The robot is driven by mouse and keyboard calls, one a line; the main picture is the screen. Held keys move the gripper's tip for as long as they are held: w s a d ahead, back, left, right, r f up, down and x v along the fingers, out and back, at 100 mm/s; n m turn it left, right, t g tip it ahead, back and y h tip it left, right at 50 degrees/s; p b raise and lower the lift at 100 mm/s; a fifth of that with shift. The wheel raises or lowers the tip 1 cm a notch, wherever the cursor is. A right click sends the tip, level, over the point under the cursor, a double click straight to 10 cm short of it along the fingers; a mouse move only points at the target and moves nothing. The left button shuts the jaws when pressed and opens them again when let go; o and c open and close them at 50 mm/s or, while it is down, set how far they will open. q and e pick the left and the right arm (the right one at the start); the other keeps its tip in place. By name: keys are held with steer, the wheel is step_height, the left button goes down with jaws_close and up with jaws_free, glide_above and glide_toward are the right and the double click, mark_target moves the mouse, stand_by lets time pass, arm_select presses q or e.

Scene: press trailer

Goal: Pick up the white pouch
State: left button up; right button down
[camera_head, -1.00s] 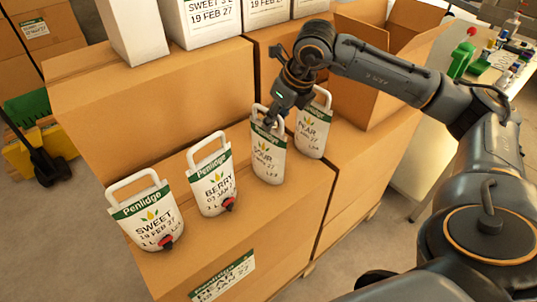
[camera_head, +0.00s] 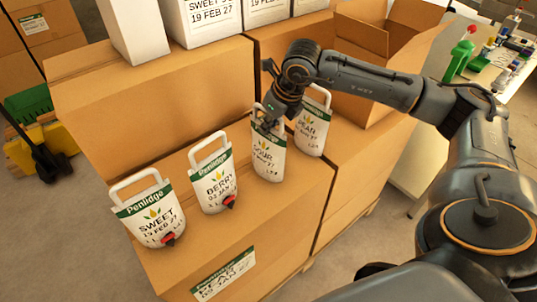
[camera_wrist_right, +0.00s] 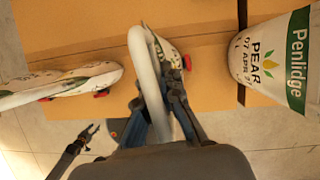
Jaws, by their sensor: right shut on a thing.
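In the right wrist view my right gripper (camera_wrist_right: 168,100) is shut on that white handle (camera_wrist_right: 146,70). The PEAR pouch (camera_wrist_right: 262,62) is apart at the right. My left gripper (camera_wrist_right: 86,140) shows small and open at lower left there.
A taller closed box (camera_head: 150,95) stands behind the pouches, with white cartons (camera_head: 205,25) on top. An open cardboard box (camera_head: 360,75) stands at right behind the PEAR pouch. A table (camera_head: 490,75) with bottles is at upper right.

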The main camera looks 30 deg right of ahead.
steer(key=shift+w+r, duration=0.15)
steer(key=shift+r, duration=0.1)
